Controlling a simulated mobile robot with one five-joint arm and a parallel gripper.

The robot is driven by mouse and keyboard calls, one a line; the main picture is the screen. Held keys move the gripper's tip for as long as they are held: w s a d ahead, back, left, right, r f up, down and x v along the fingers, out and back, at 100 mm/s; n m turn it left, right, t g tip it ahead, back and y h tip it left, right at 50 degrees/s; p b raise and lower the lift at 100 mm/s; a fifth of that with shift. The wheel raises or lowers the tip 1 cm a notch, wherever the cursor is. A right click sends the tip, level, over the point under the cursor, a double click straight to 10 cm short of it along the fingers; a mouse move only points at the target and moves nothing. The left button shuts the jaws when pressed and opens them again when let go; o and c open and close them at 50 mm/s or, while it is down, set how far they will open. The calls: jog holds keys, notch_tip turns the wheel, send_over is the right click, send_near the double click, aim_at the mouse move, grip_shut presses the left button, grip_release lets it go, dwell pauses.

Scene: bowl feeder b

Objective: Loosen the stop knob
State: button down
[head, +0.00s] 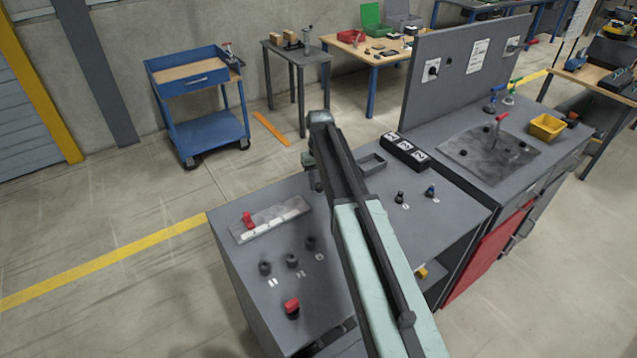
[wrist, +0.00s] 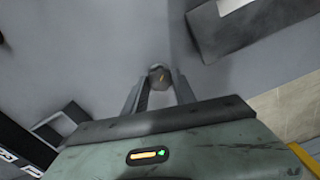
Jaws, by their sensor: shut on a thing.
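A round dark grey knob (wrist: 159,74) with a small yellow mark on its top stands between my fingertips in the wrist view. My gripper (wrist: 160,88) is shut on this knob from both sides. I take it to be the stop knob, though no label shows on it. In the head view my gripper (head: 314,184) is low over the far side of the grey bench top (head: 340,215), partly behind my arm. The held knob cannot be made out there.
Left of my arm are a metal plate (head: 270,222) with a red clamp, several dark knobs (head: 292,260) and a red switch (head: 291,306). An open grey tray (head: 372,164) and a black labelled block (head: 405,152) are to the right. Small posts (head: 400,197) stand nearer.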

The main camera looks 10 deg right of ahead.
aim_at(319, 185)
jog(key=n, duration=0.5)
jog(key=shift+s, duration=0.1)
jog(key=shift+n, duration=0.3)
dwell(0.4)
jog(key=c, duration=1)
grip_release()
notch_tip(319, 185, up, 8)
jog(key=p, duration=0.8)
jog(key=shift+f, duration=0.15)
